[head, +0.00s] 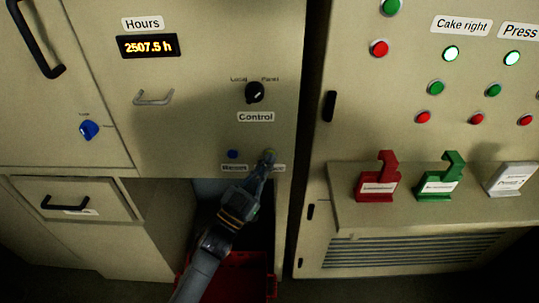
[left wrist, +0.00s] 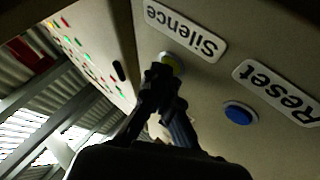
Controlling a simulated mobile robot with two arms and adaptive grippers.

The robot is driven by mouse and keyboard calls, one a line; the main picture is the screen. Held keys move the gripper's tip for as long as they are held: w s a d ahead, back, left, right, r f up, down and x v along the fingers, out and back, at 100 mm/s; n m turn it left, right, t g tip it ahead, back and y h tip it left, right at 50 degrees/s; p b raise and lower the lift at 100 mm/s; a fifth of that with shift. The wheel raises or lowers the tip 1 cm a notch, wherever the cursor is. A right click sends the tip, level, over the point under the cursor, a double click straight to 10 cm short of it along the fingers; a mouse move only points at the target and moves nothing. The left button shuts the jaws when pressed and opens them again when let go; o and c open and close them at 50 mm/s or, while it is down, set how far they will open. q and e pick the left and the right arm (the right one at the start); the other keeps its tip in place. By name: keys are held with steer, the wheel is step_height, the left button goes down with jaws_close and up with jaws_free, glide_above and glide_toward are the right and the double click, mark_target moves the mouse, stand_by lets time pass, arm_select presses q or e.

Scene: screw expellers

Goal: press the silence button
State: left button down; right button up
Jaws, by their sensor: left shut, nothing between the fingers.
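The silence button (left wrist: 174,60) is a small yellowish round button beside the label "Silence" (left wrist: 186,30) in the left wrist view, where the panel appears upside down. My left gripper (left wrist: 163,76) is shut and empty, its fingertips in front of the button and covering part of it. Whether they touch it I cannot tell. In the head view the left gripper (head: 266,160) reaches up to the button at the lower right of the cabinet front and hides part of its label. My right gripper is not in view.
A blue reset button (left wrist: 239,113) sits beside the silence button, with its label "Reset" (left wrist: 279,92). Above is a black control knob (head: 255,92). The right cabinet has a ledge with a red holder (head: 377,178) and a green holder (head: 438,178). A red bin (head: 245,280) stands below.

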arm_select(q)
steer(key=shift+s, duration=0.1)
steer(key=shift+s+p, duration=0.45)
steer(key=shift+s, duration=0.35)
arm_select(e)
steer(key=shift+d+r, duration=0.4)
arm_select(q)
steer(key=s+p, duration=0.2)
steer(key=s, duration=0.3)
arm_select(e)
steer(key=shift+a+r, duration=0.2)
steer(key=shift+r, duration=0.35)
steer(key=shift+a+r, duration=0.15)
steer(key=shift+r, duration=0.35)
arm_select(q)
steer(key=shift+f, duration=0.15)
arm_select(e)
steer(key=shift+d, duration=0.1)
